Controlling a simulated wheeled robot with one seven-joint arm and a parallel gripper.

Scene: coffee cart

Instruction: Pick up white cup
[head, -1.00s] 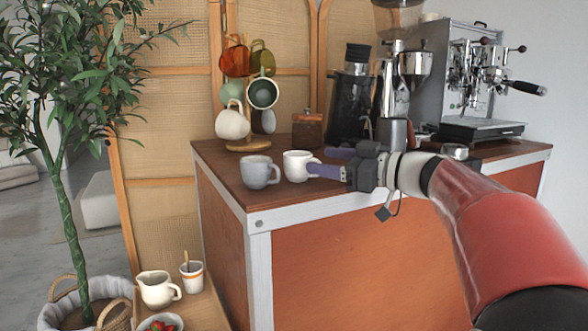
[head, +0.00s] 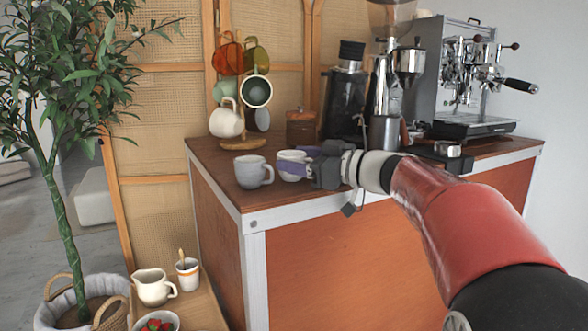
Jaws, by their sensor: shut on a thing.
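The white cup (head: 288,170) stands on the brown counter top near its front left part. My gripper (head: 303,162) reaches it from the right, with its purple fingers at the cup's right side. It is shut on the cup, and the fingers and gripper body hide the cup's right side and handle. I cannot see any gap between the cup and the counter. A pale grey-blue cup (head: 250,172) stands close to the left, its handle pointing right toward the white cup.
A mug tree (head: 242,143) with several hanging cups stands behind. A wooden box (head: 301,128), a black grinder (head: 345,108) and an espresso machine (head: 465,80) line the counter's back and right. A low shelf with a pitcher (head: 152,287) is at lower left.

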